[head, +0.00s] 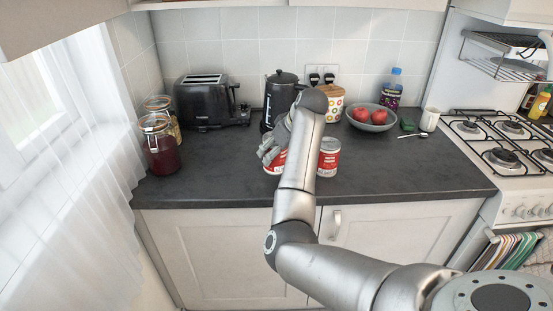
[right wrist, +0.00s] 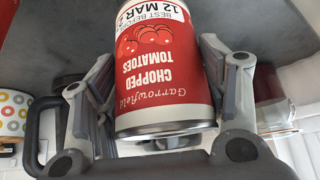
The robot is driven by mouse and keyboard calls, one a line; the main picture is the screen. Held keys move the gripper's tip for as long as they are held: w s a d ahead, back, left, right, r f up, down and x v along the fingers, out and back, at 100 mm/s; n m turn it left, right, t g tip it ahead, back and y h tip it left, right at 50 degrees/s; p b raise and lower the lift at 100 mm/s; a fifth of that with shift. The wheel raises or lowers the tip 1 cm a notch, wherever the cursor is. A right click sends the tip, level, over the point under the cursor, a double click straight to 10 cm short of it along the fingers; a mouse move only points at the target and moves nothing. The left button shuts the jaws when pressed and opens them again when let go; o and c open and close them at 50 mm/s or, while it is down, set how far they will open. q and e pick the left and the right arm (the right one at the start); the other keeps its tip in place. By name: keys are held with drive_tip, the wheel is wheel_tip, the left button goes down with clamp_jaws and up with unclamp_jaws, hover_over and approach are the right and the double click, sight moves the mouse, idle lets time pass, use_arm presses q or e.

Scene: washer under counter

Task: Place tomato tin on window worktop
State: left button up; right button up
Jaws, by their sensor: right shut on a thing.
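A red and white tomato tin (head: 273,167) is at the counter's middle, partly hidden by my right gripper (head: 272,147). In the right wrist view the tin (right wrist: 165,75) reads "chopped tomatoes" and sits between both fingers of the right gripper (right wrist: 165,100), which is shut on it. I cannot tell whether its base touches the worktop. A second red tin (head: 328,157) stands just right of my arm. The dark worktop (head: 215,170) runs from the window on the left to the stove. My left gripper is not in view.
Glass jars (head: 161,148) stand at the left by the curtained window (head: 60,150). A toaster (head: 210,100), a black kettle (head: 281,92) and a fruit bowl (head: 372,120) line the back. The front left of the worktop is clear. A stove (head: 500,140) is at right.

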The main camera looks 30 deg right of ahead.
sight(277, 160)
drive_tip(key=shift+w+d+f, duration=0.3)
drive_tip(key=shift+w+f, duration=0.2)
drive_tip(key=shift+f, duration=0.1)
drive_tip(key=shift+f+p, duration=0.6)
drive_tip(key=shift+f, duration=1.05)
drive_tip(key=shift+f, duration=0.15)
drive_tip(key=o, duration=1.4)
drive_tip(key=shift+f, duration=0.1)
drive_tip(key=shift+c, duration=0.2)
drive_tip(key=shift+r, duration=0.35)
drive_tip(key=a+b+v, duration=0.1)
drive_tip(key=v, duration=1)
drive_tip(key=shift+s+d+r, duration=0.25)
drive_tip(key=shift+d+r, duration=0.1)
drive_tip(key=shift+d, duration=0.15)
